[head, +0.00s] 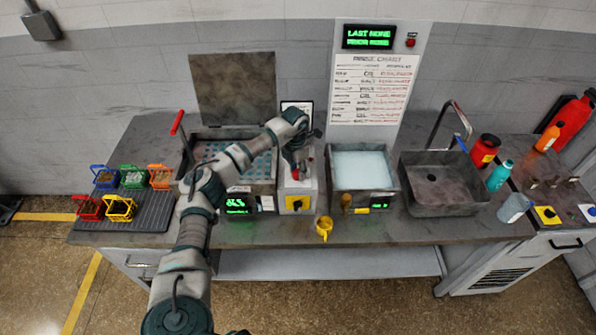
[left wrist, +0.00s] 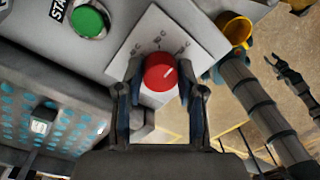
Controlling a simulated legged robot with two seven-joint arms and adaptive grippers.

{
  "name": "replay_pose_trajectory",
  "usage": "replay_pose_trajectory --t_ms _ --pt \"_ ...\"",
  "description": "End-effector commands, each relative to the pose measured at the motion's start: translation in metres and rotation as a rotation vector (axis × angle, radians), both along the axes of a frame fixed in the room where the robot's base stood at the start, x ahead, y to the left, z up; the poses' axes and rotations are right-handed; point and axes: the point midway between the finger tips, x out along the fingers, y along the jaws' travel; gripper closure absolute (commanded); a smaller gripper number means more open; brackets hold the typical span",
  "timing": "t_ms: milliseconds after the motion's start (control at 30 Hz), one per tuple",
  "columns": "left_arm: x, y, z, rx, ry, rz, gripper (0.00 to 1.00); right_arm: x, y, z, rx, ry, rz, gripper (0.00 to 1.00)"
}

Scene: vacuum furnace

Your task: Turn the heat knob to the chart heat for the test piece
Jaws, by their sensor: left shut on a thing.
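The red heat knob (left wrist: 160,72) sits on a pale plate with several °C marks. Its white line points to the upper right in the left wrist view. My left gripper (head: 297,172) is shut on the knob, one finger on each side; it also shows in the left wrist view (left wrist: 158,88). I cannot pick out the test piece. A dark claw-like shape (left wrist: 290,78), possibly my right gripper, is small and unclear.
A green start button (left wrist: 88,21) is beside the knob plate. An open dotted basin (head: 208,134), a pale liquid bath (head: 362,168) and a sink (head: 445,180) line the bench. Coloured baskets (head: 120,209) stand left. A yellow cup (head: 324,227) stands near the front edge.

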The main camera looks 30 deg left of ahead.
Motion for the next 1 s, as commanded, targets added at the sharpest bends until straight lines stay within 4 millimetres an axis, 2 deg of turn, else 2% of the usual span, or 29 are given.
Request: replay_pose_trajectory --t_ms 1000 --pt "0.0016 0.0011 0.0021 0.004 -0.004 -0.919 0.97 -0.0006 0.0002 -0.0104 0.0 0.001 0.0 0.6"
